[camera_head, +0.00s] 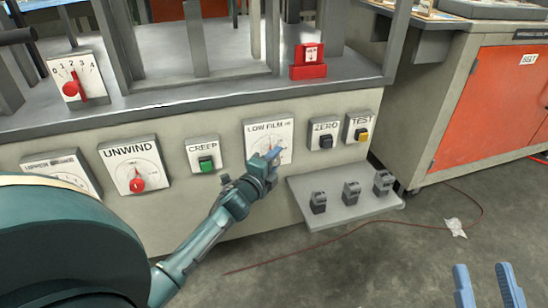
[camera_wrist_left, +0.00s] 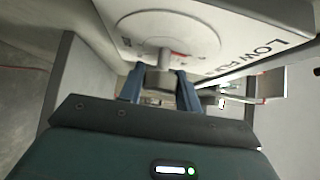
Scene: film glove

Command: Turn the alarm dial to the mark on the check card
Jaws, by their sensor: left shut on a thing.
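The LOW FILM dial (camera_head: 257,130) is a white plate with a printed scale on the front panel. Its round face also fills the top of the left wrist view (camera_wrist_left: 135,32). My left gripper (camera_head: 271,160) is at this dial and shut on its knob (camera_wrist_left: 160,77), one blue finger on each side. The fingers hide most of the knob and part of the scale in the head view, so I cannot read its setting. A white card in a red holder (camera_head: 309,71) stands on the ledge above; its mark is too small to read. My right gripper (camera_head: 486,275) is open and empty at bottom right.
The panel also carries the UNWIND dial (camera_head: 128,160), the green CREEP button (camera_head: 206,163), and the ZERO (camera_head: 325,142) and TEST (camera_head: 362,135) buttons. A grey shelf (camera_head: 340,214) with several small dark blocks juts out below right. A cable (camera_head: 330,240) lies on the floor.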

